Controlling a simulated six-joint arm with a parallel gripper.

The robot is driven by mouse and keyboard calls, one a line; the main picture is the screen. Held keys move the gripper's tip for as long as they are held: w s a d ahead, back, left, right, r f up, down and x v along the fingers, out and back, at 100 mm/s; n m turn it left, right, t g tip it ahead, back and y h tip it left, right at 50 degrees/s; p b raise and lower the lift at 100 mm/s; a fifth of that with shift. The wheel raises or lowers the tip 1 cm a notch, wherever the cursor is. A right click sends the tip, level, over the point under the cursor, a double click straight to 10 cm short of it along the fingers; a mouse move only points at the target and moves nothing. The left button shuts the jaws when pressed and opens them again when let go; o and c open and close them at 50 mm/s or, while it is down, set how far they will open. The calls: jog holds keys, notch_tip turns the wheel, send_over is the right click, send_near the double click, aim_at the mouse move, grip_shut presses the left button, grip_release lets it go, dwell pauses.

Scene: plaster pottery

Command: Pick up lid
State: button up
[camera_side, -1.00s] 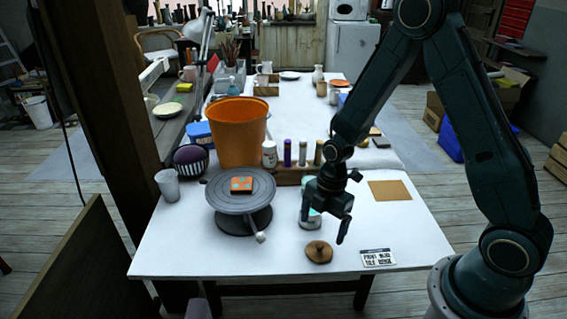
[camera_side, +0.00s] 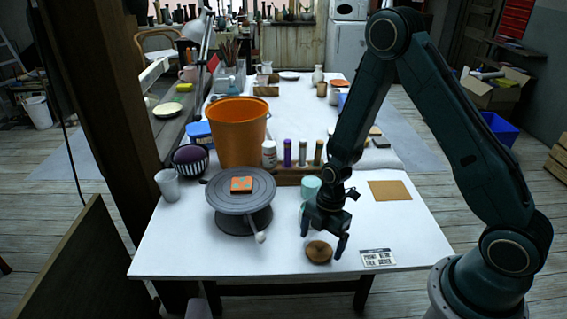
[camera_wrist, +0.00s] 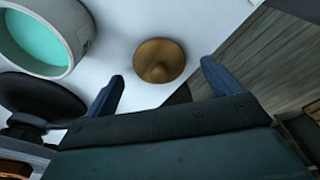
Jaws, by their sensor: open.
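The lid (camera_side: 319,252) is a round brown wooden disc with a knob, lying on the white table near its front edge. It also shows in the wrist view (camera_wrist: 159,61), just beyond my fingertips with its knob facing up. My gripper (camera_side: 321,247) is open and empty, with its fingers pointing down on either side above the lid. In the wrist view my gripper (camera_wrist: 162,80) has its two blue fingers apart, with the lid seen between and ahead of them. I cannot tell the exact height of the fingertips over the lid.
A jar with a mint-green inside (camera_wrist: 45,35) stands close behind my gripper. A grey turntable (camera_side: 215,200) with an orange tile (camera_side: 241,184) is to the left. A label card (camera_side: 378,258) lies right of the lid, and a brown board (camera_side: 390,190) lies behind it.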

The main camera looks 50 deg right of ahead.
jog(key=shift+a+f, duration=0.15)
jog(key=shift+f, duration=0.65)
jog(key=c, duration=1.1)
